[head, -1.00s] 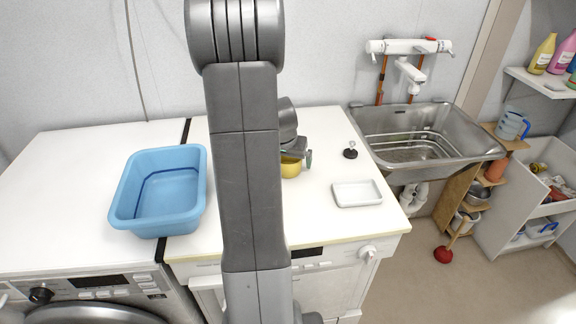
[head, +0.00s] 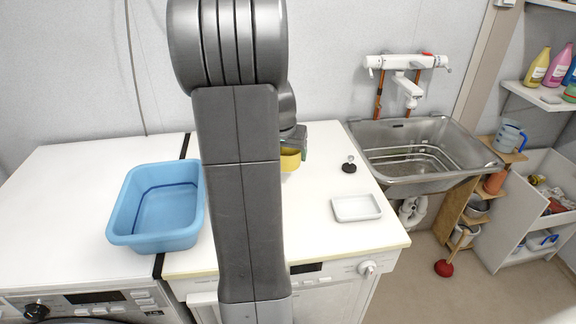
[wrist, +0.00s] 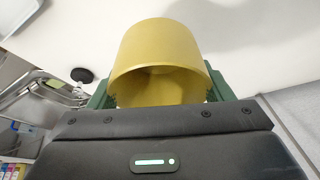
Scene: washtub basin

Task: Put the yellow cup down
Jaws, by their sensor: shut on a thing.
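The yellow cup (head: 290,159) is partly hidden behind my arm in the head view, at the back of the white worktop. In the wrist view the yellow cup (wrist: 158,58) sits between the two green fingers of my gripper (wrist: 160,92), with its open rim facing the camera. My gripper also shows in the head view (head: 298,143), shut on the cup. I cannot tell whether the cup's base touches the worktop (head: 325,172).
A blue basin (head: 157,240) stands left of my arm. A small white tray (head: 356,208) and a black plug (head: 349,168) lie on the right part of the worktop. A metal sink (head: 425,184) is beyond the right edge. The worktop between cup and tray is clear.

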